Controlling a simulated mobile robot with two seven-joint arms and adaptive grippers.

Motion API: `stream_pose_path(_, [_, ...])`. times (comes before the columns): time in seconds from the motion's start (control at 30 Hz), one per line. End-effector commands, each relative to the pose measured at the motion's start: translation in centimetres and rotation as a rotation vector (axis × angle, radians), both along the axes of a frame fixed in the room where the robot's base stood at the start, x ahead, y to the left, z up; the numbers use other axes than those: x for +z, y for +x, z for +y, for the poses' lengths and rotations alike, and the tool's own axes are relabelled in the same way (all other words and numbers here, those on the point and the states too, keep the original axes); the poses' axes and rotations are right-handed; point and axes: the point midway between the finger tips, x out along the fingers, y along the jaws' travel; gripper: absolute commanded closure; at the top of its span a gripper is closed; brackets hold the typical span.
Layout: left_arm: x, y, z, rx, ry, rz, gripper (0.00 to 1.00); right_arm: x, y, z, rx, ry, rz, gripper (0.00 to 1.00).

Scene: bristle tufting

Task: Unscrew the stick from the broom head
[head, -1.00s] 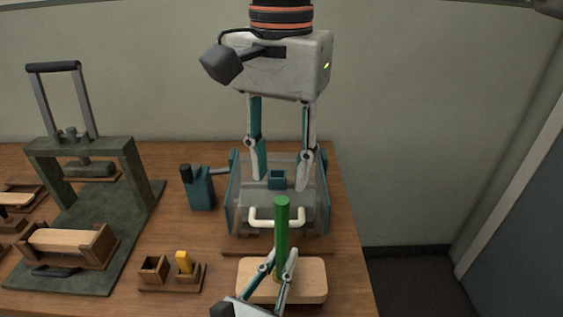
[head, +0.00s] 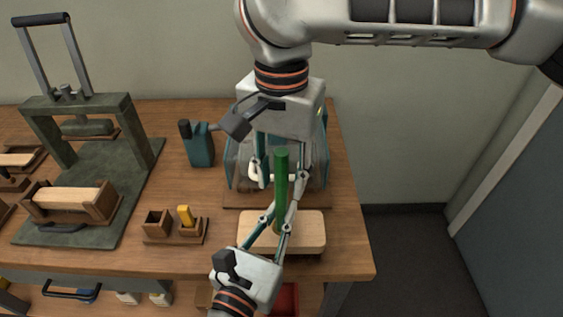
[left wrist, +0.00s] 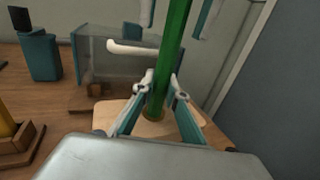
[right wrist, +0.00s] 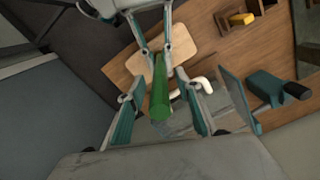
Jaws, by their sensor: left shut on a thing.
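The green stick (head: 281,180) stands upright in the pale wooden broom head (head: 308,232) near the table's front edge. My left gripper (head: 277,220) comes in low from the front and is shut on the lower part of the stick, just above the broom head, as the left wrist view shows too (left wrist: 160,88). My right gripper (head: 281,180) points down from above, its fingers apart on either side of the upper stick. In the right wrist view the stick's top (right wrist: 160,108) lies between the open fingers, with gaps on both sides.
A clear case with teal ends and a white handle (head: 257,177) stands behind the broom head. A green press (head: 83,190) stands farther left.

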Motion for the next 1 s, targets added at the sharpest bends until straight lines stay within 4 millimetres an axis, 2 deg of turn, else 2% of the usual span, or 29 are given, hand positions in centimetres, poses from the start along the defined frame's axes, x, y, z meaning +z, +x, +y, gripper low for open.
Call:
stream_pose_path(0.27, [-0.01,0.00,-0.01,0.000,0.000,0.000,1.00,-0.09,0.02,0.00,0.000,0.001,-0.001,0.66])
stream_pose_path(0.4, [-0.01,0.00,-0.01,0.000,0.000,0.000,1.00,-0.09,0.02,0.00,0.000,0.001,-0.001,1.00])
stream_pose_path(0.67, [-0.01,0.00,-0.01,0.000,0.000,0.000,1.00,-0.08,0.03,0.01,0.035,0.001,-0.001,1.00])
stream_pose_path(0.9, [-0.01,-0.01,-0.02,0.000,0.000,0.000,1.00,-0.02,0.06,0.03,0.359,0.002,-0.002,1.00])
stream_pose_path(1.0, [-0.01,0.00,-0.01,0.000,0.000,0.000,1.00,-0.03,0.05,0.03,0.347,0.002,-0.002,1.00])
